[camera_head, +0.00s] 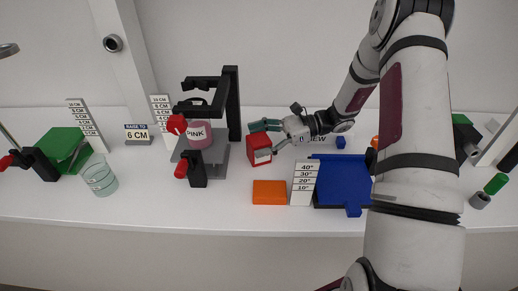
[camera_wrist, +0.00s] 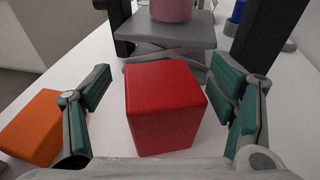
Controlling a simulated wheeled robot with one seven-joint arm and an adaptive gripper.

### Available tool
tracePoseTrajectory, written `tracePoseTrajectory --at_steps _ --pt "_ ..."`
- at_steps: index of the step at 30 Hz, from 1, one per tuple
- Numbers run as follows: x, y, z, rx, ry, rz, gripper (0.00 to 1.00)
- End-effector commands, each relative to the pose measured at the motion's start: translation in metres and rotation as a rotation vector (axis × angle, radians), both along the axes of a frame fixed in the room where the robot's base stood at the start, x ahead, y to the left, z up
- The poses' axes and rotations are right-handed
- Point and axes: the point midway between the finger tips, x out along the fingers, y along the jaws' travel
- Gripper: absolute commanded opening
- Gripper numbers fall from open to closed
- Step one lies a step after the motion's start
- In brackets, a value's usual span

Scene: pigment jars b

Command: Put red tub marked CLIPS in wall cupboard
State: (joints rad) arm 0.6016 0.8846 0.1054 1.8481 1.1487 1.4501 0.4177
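A red box-shaped tub (camera_head: 258,148) stands on the white table. A pale label shows on its front in the head view, but I cannot read it. In the wrist view the red tub (camera_wrist: 165,108) is upright between my fingers, with a gap on both sides. My gripper (camera_head: 265,128) is at the tub's upper right in the head view. Its green-padded fingers are spread apart, and the gripper (camera_wrist: 163,75) is open and empty in the wrist view. I cannot make out a wall cupboard in either view.
A grey lifting stand (camera_head: 212,154) bears a pink jar (camera_head: 199,134) beside a black frame (camera_head: 231,104). An orange block (camera_head: 269,192), an angle sign (camera_head: 304,183) and a blue tray (camera_head: 343,185) lie to the right. A glass beaker (camera_head: 100,177) and green box (camera_head: 62,147) stand left.

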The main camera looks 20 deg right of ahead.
Motion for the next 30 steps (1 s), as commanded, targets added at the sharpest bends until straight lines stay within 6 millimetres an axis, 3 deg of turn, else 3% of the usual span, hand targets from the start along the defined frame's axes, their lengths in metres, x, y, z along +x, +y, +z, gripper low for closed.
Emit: tracePoseTrajectory --at_steps 1,6,9,18,30 --pt "0.0 0.0 0.0 0.0 0.0 0.0 0.6" --pt "0.0 0.0 0.0 0.0 0.0 0.0 0.21" --pt "0.0 0.0 0.0 0.0 -0.001 0.0 0.14" --pt "0.0 0.0 0.008 -0.001 -0.004 0.001 0.14" --pt "0.0 0.0 0.078 -0.002 -0.004 0.001 0.14"
